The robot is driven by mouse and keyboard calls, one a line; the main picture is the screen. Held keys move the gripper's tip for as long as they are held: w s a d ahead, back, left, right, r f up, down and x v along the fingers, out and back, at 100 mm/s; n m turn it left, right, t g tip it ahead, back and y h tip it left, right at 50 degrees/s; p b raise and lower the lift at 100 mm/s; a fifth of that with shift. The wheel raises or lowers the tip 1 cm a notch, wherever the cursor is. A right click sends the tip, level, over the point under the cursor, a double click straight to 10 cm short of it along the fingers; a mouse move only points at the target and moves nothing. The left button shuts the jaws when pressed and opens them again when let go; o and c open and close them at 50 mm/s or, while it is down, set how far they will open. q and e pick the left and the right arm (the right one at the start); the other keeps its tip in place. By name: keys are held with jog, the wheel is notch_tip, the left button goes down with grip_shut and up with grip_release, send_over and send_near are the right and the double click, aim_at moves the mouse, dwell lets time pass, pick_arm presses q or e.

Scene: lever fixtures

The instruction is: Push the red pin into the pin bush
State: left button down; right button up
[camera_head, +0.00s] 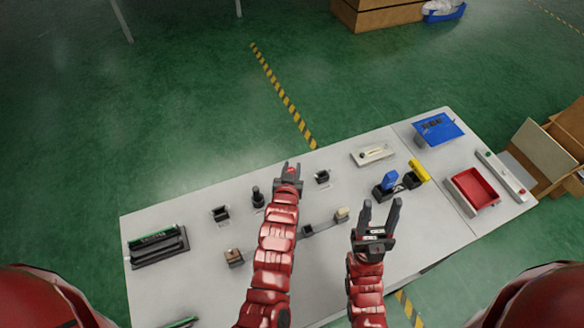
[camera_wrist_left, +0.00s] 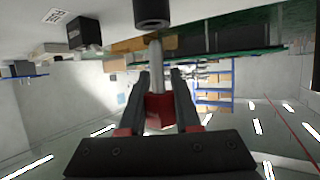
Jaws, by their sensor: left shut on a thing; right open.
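My left gripper (camera_head: 291,172) is shut on the red pin (camera_head: 291,169), above the table's back half. In the left wrist view, the red pin head (camera_wrist_left: 158,108) is between the fingers, and its grey shaft (camera_wrist_left: 156,65) points toward a dark round bush (camera_wrist_left: 152,12) with a hole in its end face. A small gap seems to show between shaft tip and bush. I cannot tell which fixture is this bush in the head view. My right gripper (camera_head: 379,217) is open and empty over the table's front middle.
The pale table (camera_head: 180,270) carries several fixtures: a black post (camera_head: 258,198), small black blocks (camera_head: 221,214), a blue-handled fixture (camera_head: 390,180) and a red tray (camera_head: 474,189). A black block (camera_wrist_left: 85,32) stands beside the bush in the wrist view.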

pick_arm(q)
jog(key=shift+b, duration=0.55)
dwell(1.3)
jog(key=shift+f+b, duration=1.75)
jog(key=shift+f, duration=0.35)
jog(key=c, duration=0.5)
grip_release()
jog(key=shift+c, duration=0.2)
jog(key=shift+r, duration=0.15)
